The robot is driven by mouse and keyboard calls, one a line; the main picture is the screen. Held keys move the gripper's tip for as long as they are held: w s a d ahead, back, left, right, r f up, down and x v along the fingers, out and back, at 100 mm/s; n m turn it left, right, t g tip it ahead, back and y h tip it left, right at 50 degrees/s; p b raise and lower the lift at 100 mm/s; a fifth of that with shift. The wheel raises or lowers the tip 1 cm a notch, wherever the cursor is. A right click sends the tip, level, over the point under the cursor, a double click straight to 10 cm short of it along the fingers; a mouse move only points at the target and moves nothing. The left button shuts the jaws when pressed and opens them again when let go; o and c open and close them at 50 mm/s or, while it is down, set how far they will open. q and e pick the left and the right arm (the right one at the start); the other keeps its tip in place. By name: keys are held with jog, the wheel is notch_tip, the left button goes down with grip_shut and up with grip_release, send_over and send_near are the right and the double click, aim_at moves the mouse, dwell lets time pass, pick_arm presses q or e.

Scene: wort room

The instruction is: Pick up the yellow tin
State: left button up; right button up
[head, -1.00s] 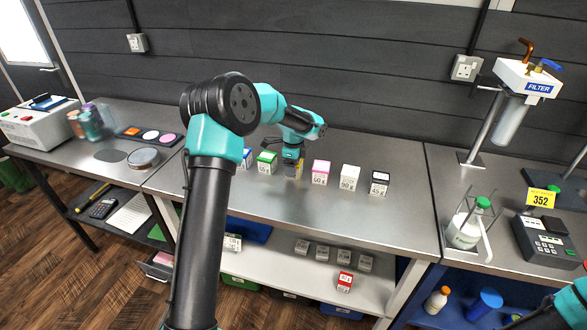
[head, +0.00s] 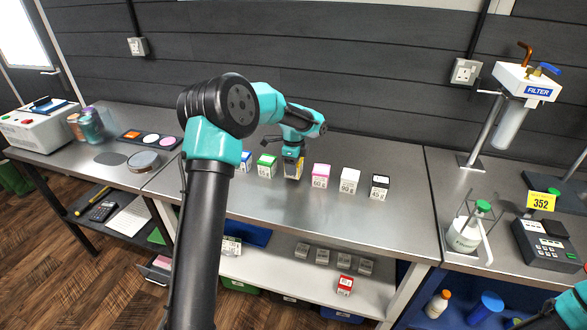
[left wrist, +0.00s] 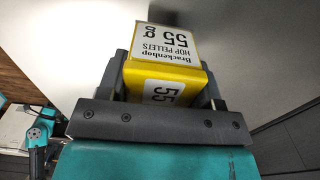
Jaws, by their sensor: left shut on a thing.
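The yellow tin (head: 292,171) with a white label is in the row of small tins on the steel bench in the head view. My left gripper (head: 293,155) reaches down to it from above and is shut on it. In the left wrist view the yellow tin (left wrist: 164,85), labelled "Brackenhop hop pellets 55 g", sits between the two fingers of the left gripper (left wrist: 166,90). I cannot tell whether its base touches the bench.
A green-topped tin (head: 266,166) stands left of the yellow tin, a pink-topped tin (head: 320,176) right of it. A white tin (head: 349,180) and a black-topped tin (head: 379,187) stand further right. The bench front (head: 300,220) is clear.

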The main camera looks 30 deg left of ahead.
pick_arm(q)
jog(key=shift+s+r, duration=0.1)
jog(key=shift+r, duration=0.75)
jog(key=s+d, duration=0.2)
jog(key=s, duration=0.2)
jog(key=s+d+r, duration=0.1)
jog(key=s+d, duration=0.2)
jog(key=s, duration=0.2)
jog(key=s+d, duration=0.3)
jog(key=s, duration=0.1)
jog(key=shift+s+d+r, duration=0.15)
jog(key=shift+s, duration=0.1)
